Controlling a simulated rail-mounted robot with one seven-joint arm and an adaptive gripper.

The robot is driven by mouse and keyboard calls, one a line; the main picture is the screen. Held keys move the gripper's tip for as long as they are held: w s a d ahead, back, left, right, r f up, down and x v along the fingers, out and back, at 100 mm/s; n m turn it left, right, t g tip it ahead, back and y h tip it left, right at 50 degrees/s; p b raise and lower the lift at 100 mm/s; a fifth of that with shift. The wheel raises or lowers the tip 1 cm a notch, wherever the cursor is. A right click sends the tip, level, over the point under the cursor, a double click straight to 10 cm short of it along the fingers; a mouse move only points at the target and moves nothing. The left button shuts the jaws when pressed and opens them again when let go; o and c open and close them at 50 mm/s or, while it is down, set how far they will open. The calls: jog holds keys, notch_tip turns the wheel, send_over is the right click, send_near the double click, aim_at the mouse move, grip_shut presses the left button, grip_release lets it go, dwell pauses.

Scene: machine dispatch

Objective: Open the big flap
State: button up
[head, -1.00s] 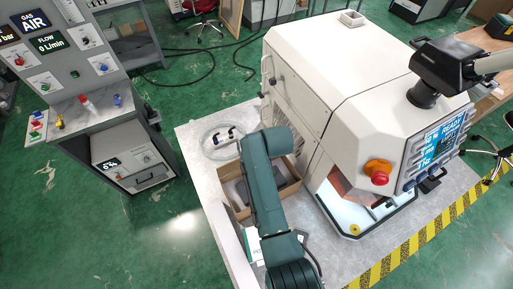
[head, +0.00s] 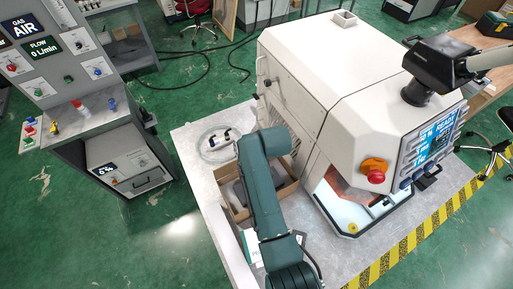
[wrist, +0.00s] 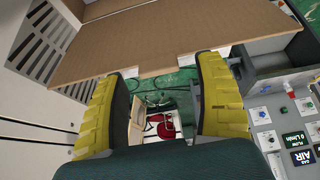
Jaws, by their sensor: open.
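In the head view an open cardboard box (head: 289,190) stands on the bench beside the white machine, partly hidden behind my arm. In the wrist view a wide brown cardboard panel (wrist: 180,38), seemingly the big flap, spans the upper middle. Its notched edge lies at the fingertips. My gripper (wrist: 163,75) is open, with a yellow-padded finger on each side and a clear gap between them. The fingertips overlap the panel's edge in the picture; I cannot tell whether they touch it. The gripper is hidden by my arm in the head view.
The white machine (head: 330,70) stands close on the box's right; its vented side (wrist: 45,45) fills the wrist view's left. A clear coil (head: 216,146) lies on the bench behind the box. A grey gas panel (head: 70,60) stands left across open green floor.

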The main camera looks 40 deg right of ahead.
jog(key=v, duration=1)
jog(key=shift+s+r, duration=0.2)
jog(key=shift+r, duration=0.15)
jog(key=shift+a, duration=0.1)
